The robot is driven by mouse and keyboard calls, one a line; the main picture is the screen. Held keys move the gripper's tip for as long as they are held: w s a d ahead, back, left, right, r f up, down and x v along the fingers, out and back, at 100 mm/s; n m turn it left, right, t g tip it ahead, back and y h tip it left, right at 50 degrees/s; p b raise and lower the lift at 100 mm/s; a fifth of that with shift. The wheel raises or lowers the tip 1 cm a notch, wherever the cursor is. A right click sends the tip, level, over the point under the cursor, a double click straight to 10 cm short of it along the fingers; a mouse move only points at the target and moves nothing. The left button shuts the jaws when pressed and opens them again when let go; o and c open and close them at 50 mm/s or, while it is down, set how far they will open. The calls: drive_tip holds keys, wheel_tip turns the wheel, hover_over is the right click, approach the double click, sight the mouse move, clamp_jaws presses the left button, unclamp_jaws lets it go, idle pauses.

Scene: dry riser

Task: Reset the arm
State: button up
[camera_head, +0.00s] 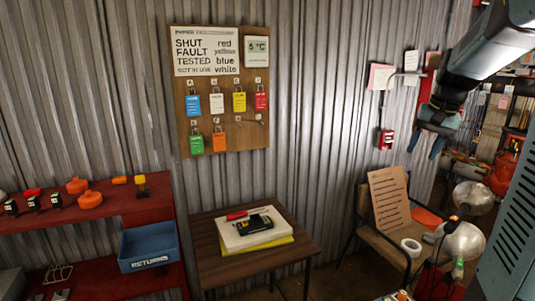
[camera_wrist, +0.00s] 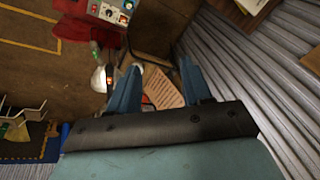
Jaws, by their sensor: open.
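My gripper (camera_head: 439,131) hangs from my arm at the upper right of the head view, in front of the corrugated wall. Its blue fingers point down and stand apart with nothing between them. In the wrist view my gripper (camera_wrist: 158,86) also shows open, its two blue fingers spread. My gripper is in the air and touches nothing that I can see.
A chair (camera_head: 405,262) with a tan board (camera_head: 393,205) stands below my gripper. A small table (camera_head: 215,268), a red shelf (camera_head: 112,211) with a blue RETURNS bin (camera_head: 150,262), and a wall board of coloured tags (camera_head: 245,137) are to the left. Lamps (camera_head: 462,243) stand at right.

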drive_tip(key=s+a+f+n+t, duration=0.1)
drive_tip(key=s+a+n, duration=0.2)
drive_tip(key=s+a, duration=0.6)
drive_tip(key=s+a+f+n+t, duration=0.1)
drive_tip(key=s+a+f+n, duration=0.1)
drive_tip(key=s+a, duration=0.6)
drive_tip(key=s, duration=0.5)
drive_tip(key=shift+s+a+f+n+t+h, duration=0.2)
drive_tip(key=shift+s+a+n+t+h, duration=0.1)
drive_tip(key=shift+a+n+h, duration=0.1)
drive_tip(key=shift+d, duration=0.1)
idle(3.0)
